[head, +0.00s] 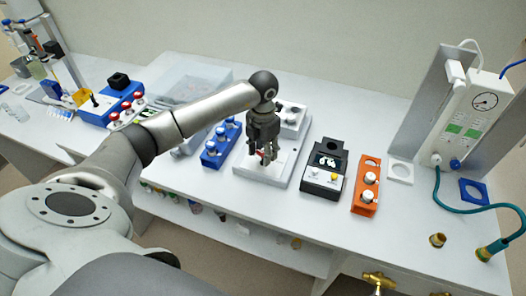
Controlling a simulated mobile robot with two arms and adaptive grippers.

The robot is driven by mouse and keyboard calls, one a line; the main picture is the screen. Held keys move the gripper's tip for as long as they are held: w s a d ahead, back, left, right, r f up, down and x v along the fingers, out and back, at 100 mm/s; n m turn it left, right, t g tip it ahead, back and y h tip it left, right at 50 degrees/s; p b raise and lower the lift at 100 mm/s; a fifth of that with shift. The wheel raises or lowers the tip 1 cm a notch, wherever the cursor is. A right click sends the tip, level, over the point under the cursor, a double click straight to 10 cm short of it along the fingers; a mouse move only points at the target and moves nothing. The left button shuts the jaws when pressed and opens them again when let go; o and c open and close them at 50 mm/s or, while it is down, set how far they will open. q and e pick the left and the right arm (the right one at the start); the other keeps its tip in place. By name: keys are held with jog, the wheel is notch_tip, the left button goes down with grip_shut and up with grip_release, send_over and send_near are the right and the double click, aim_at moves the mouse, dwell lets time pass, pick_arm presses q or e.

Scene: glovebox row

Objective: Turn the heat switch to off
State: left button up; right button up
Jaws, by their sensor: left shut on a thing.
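My left gripper (264,156) points down over a white device (282,172) near the middle of the bench. Its fingers are shut on a small part on top of the device, which appears to be the heat switch. A bit of red shows between and beside the fingers; the rest of the switch is hidden by them, so its setting cannot be read. My right gripper is not in view.
A black device with a display (326,178) and an orange rack with white-capped vials (365,188) stand to the right. A blue rack (213,155) stands close on the left. A gauge unit (478,112) with a green hose is at far right.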

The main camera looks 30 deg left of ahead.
aim_at(263, 153)
pick_arm(q)
jog(key=shift+n, duration=0.3)
jog(key=o, duration=1)
jog(key=shift+r, duration=0.2)
notch_tip(263, 153, up, 12)
jog(key=shift+f, duration=0.2)
dwell(0.5)
